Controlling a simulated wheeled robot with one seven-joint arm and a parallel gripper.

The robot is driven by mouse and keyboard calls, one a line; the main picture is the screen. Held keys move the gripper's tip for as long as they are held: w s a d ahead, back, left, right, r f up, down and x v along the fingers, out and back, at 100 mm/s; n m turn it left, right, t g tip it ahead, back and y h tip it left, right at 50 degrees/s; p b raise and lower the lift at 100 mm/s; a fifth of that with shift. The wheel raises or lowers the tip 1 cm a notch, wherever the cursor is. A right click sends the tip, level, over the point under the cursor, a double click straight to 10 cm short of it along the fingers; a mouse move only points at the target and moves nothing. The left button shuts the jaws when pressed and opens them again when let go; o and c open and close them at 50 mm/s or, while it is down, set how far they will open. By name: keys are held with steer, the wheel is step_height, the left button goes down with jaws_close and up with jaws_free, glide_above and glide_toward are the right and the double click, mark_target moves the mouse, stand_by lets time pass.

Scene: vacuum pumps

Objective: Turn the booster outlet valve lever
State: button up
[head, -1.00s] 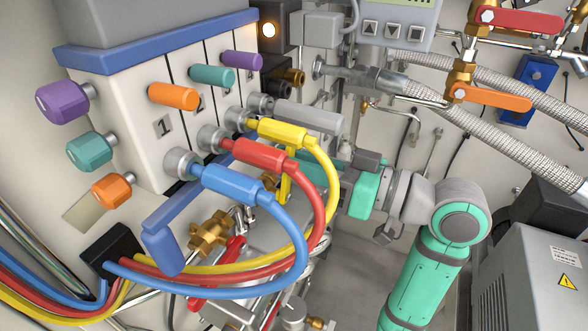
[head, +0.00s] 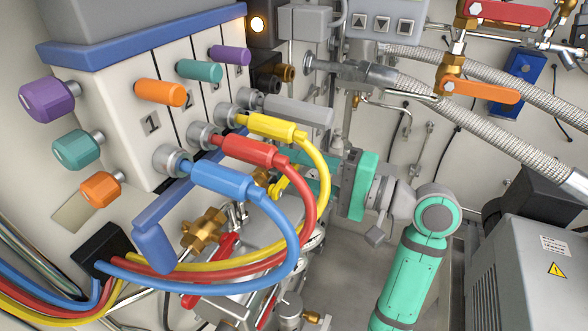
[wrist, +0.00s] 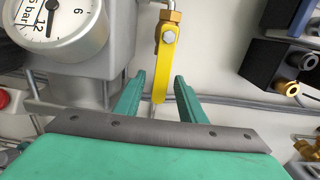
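In the wrist view a yellow valve lever (wrist: 168,65) hangs down from a brass fitting (wrist: 171,15). My gripper (wrist: 160,74) is open, with one teal finger on each side of the lever. Gaps show between the lever and both fingers. In the head view a small part of a yellow lever (head: 287,187) shows behind the coloured hoses, left of my gripper's teal body (head: 358,186). The hoses hide most of the fingers there. No label shows which valve this lever belongs to.
A pressure gauge (wrist: 55,20) on a grey housing stands left of the lever. Blue (head: 222,178), red (head: 247,150) and yellow (head: 270,127) hose connectors loop in front. Orange (head: 480,91) and red (head: 505,13) levers sit at upper right. A grey cabinet (head: 530,275) stands right of my arm.

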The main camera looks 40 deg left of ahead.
steer(key=shift+d, duration=0.2)
steer(key=shift+v, duration=0.8)
steer(key=shift+d, duration=0.1)
steer(key=v, duration=0.5)
steer(key=shift+w+d, duration=0.15)
steer(key=shift+d, duration=0.25)
stand_by(0.6)
